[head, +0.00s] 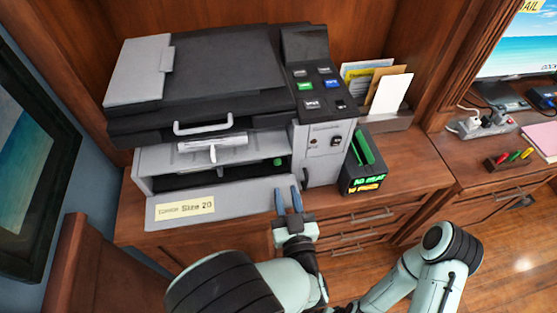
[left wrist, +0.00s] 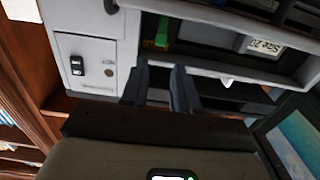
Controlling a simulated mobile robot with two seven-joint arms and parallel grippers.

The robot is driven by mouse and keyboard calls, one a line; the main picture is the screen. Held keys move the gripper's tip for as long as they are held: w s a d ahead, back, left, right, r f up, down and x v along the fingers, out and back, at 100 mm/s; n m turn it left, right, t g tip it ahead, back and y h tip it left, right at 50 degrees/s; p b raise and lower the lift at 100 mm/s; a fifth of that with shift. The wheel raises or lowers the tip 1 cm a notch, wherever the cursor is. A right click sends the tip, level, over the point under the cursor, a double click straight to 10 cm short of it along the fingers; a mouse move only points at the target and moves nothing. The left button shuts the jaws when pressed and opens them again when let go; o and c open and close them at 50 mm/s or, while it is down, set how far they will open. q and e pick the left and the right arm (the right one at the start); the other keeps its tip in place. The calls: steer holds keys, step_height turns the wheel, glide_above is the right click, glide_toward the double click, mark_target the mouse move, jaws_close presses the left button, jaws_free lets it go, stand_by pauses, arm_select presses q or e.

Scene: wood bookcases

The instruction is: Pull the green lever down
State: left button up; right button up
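The green lever (head: 279,161) is a small green piece inside the dark lower opening of the printer (head: 220,95), near its right end. It also shows in the left wrist view as a green block (left wrist: 162,32) in the dark opening. My left gripper (head: 289,196) is in front of the printer, at the right end of the grey front tray, below the lever. Its two blue-grey fingers are apart with nothing between them, and they also show in the left wrist view (left wrist: 159,85). My right arm shows at lower right, but its gripper is not visible.
The grey tray with a "Size 20" label (head: 185,208) juts out at the front. A black box with a green card (head: 362,148) stands right of the printer. A paper holder (head: 385,120) is behind it. A framed picture (head: 30,165) hangs at left.

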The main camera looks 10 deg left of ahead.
mark_target(278, 163)
arm_select(q)
steer(key=x, duration=1.1)
steer(key=shift+f, duration=0.1)
